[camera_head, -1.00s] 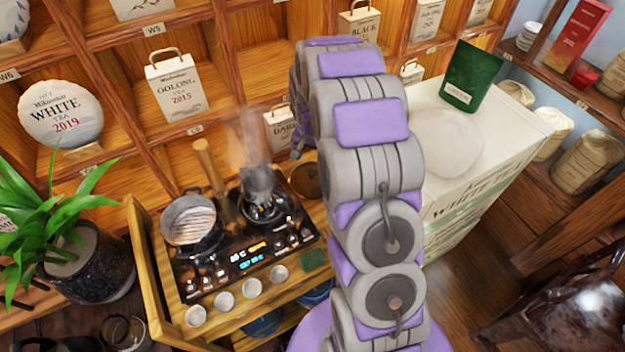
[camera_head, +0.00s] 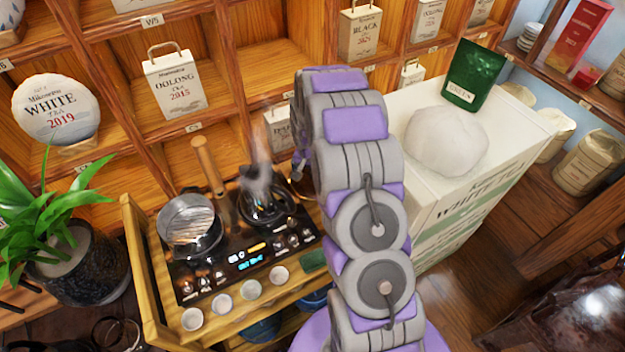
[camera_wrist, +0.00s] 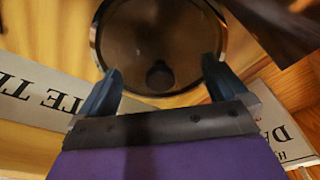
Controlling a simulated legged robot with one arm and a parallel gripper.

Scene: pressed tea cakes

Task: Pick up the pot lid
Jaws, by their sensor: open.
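The pot lid (camera_wrist: 150,35) shows in the wrist view as a round, dark, see-through disc with a metal rim and a small dark knob (camera_wrist: 160,76). My gripper (camera_wrist: 163,75) is open, with one fingertip on each side of the knob in the picture. I see no clear contact, and the gap in depth is hard to tell. In the head view my arm covers most of the lid and the gripper. A steaming dark pot (camera_head: 266,208) stands on the stove, left of my arm.
The black stove (camera_head: 245,262) also holds a pot with a strainer (camera_head: 188,222). Several small white cups line the front of the wooden stand (camera_head: 225,320). Shelves with tea boxes (camera_head: 175,85) rise behind. A white tea box (camera_head: 490,190) stands right of my arm.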

